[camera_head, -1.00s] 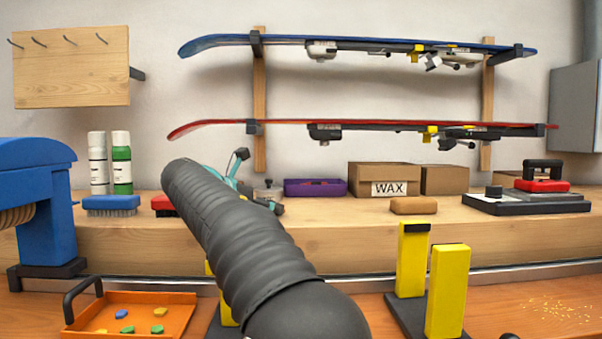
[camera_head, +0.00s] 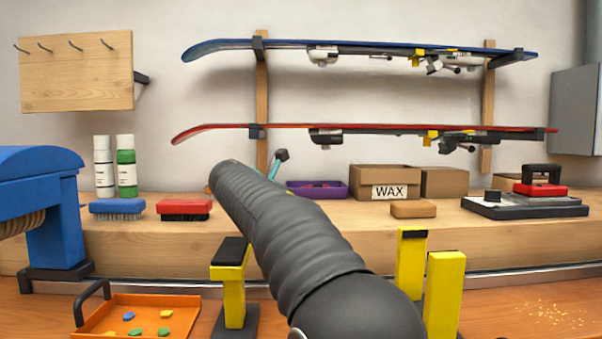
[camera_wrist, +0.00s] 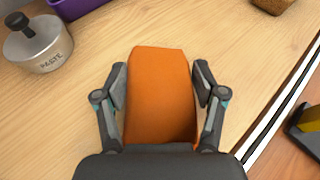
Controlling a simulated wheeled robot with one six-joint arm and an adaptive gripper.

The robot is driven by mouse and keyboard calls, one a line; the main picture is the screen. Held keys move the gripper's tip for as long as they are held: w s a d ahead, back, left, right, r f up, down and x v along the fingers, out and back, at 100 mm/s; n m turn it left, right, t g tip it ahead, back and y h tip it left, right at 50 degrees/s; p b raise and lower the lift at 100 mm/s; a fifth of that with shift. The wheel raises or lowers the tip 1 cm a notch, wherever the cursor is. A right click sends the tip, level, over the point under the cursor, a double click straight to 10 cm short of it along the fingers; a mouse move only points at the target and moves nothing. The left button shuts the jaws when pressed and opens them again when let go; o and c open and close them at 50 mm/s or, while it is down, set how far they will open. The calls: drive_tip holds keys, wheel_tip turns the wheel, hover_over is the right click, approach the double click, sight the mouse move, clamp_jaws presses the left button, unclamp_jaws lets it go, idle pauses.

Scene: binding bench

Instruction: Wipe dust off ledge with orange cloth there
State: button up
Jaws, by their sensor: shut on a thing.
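The orange cloth (camera_wrist: 160,95) is in the wrist view, between the two fingers of my gripper (camera_wrist: 161,76), which is shut on it. The cloth is over the pale wooden ledge (camera_wrist: 75,100); I cannot tell whether it touches the wood. In the head view the ledge (camera_head: 340,240) runs along the wall behind the bench. There my arm hides the cloth and most of my gripper; only a teal and dark part shows (camera_head: 278,165). Pale yellow specks (camera_head: 555,314) lie on the lower bench at right. I see no clear dust on the ledge.
On the ledge stand a blue brush (camera_head: 117,207), a red brush (camera_head: 184,208), a purple tray (camera_head: 330,192), a WAX box (camera_head: 385,180) and a tan block (camera_head: 413,209). A paste pot (camera_wrist: 38,42) is near my gripper. Yellow posts (camera_head: 445,295) stand in front.

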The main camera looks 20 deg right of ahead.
wheel_tip(320, 180, up, 5)
drive_tip(key=p, duration=0.3)
drive_tip(key=shift+f, duration=0.15)
drive_tip(key=shift+r, duration=1.2)
